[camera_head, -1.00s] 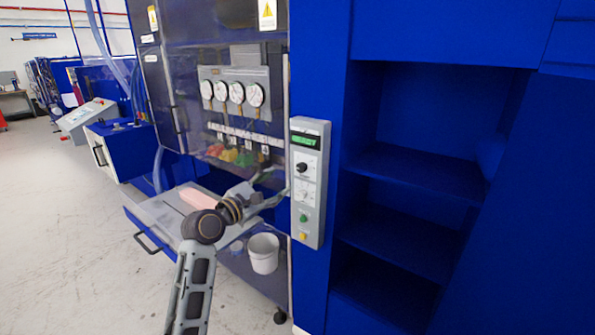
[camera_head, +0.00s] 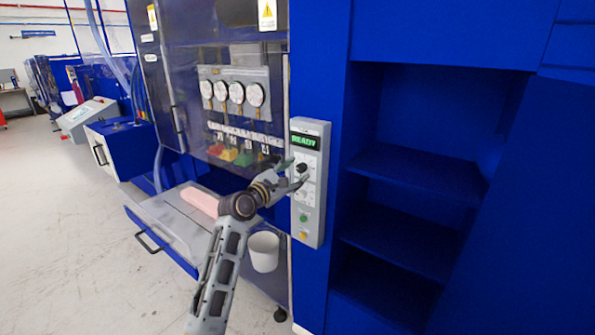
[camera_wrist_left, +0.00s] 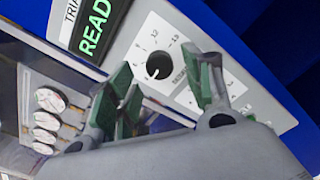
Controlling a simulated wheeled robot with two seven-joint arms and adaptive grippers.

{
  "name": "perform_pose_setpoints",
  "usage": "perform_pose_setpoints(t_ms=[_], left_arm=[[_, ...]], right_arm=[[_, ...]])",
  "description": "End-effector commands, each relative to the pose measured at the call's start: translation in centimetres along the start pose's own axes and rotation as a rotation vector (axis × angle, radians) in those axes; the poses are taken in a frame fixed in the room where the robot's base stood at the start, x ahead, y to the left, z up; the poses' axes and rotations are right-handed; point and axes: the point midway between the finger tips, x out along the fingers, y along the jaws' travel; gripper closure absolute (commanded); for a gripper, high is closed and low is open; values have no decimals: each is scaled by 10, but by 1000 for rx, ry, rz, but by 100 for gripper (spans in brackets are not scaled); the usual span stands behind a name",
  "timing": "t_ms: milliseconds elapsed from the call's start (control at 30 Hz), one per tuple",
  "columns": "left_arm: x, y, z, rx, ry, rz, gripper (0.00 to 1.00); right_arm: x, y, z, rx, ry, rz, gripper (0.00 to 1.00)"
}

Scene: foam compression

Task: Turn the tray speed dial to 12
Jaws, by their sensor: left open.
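The dial is a black round knob (camera_head: 302,168) on the grey control panel (camera_head: 312,140) at the cabinet's front. In the left wrist view the knob (camera_wrist_left: 158,66) shows from the front, with printed numbers including 12 and 13 above it. A small pale mark shows on the knob's lower part; its setting is not clear to me. My left gripper (camera_head: 299,174) is open at the panel beside the knob. In the left wrist view its fingers (camera_wrist_left: 158,72) stand on either side of the knob, with no clear contact. My right gripper is not in view.
The panel's green display (camera_head: 304,141) reads READY. A green button (camera_head: 303,218) and a yellow one sit lower on the panel. A white bucket (camera_head: 264,252) and a tray with a pink block (camera_head: 199,200) are at left. Empty blue shelves (camera_head: 415,170) stand at right.

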Motion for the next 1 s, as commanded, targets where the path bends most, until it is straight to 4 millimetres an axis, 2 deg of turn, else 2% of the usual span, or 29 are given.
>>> perform_pose_setpoints(t_ms=[300, 733, 1000], left_arm=[[20, 0, 1, 0, -1, -1, 49], [23, 0, 0, 0, 0, -1, 49], [23, 0, 0, 0, 0, -1, 84]], right_arm=[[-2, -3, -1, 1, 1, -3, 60], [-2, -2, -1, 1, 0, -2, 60], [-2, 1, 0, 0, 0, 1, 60]])
